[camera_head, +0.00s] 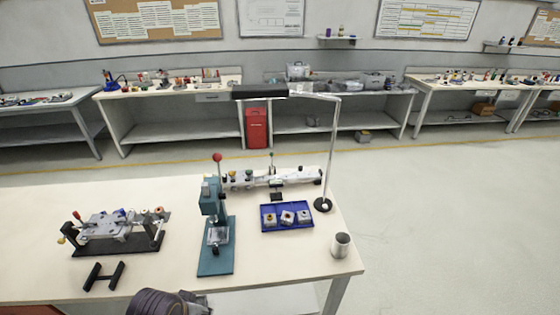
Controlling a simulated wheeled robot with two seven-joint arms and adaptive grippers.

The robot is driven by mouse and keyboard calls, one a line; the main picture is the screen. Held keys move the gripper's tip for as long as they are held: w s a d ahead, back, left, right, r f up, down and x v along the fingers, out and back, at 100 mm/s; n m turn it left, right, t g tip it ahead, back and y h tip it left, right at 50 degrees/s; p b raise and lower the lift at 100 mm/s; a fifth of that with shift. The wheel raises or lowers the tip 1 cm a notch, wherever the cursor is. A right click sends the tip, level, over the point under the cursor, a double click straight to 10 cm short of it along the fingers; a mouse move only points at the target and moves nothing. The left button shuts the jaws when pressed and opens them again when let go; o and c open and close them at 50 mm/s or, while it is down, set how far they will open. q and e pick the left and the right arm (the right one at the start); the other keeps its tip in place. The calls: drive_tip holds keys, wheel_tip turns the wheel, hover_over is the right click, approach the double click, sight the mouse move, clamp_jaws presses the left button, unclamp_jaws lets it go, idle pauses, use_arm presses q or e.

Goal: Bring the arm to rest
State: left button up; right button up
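No gripper shows in the head view. A dark, ribbed, rounded part, apparently a link of one of my arms, shows at the bottom edge, left of centre, in front of the table's near edge. I cannot tell which arm it belongs to. The rest of that arm is cut off by the frame, so whether it holds anything is hidden.
The cream worktable (285,264) carries a teal press (215,262) with a red knob, a metal fixture (112,228), a black H-shaped piece (104,277), a blue tray (287,229) with small parts, a metal cup (341,245) and a lamp (333,145). Floor is open at right.

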use_arm(q)
drive_tip(key=s+f+g, duration=0.1)
drive_tip(key=s+f, duration=0.2)
drive_tip(key=f, duration=3.1)
drive_tip(key=s+a+f, duration=0.2)
drive_tip(key=s+f, duration=0.7)
drive_tip(key=s, duration=0.2)
drive_tip(key=s+a+f+g, duration=0.1)
drive_tip(key=s+a+f, duration=0.1)
drive_tip(key=s+f, duration=0.8)
drive_tip(key=shift+s+f+g, duration=0.25)
drive_tip(key=shift+s+g, duration=0.05)
drive_tip(key=shift+s, duration=0.25)
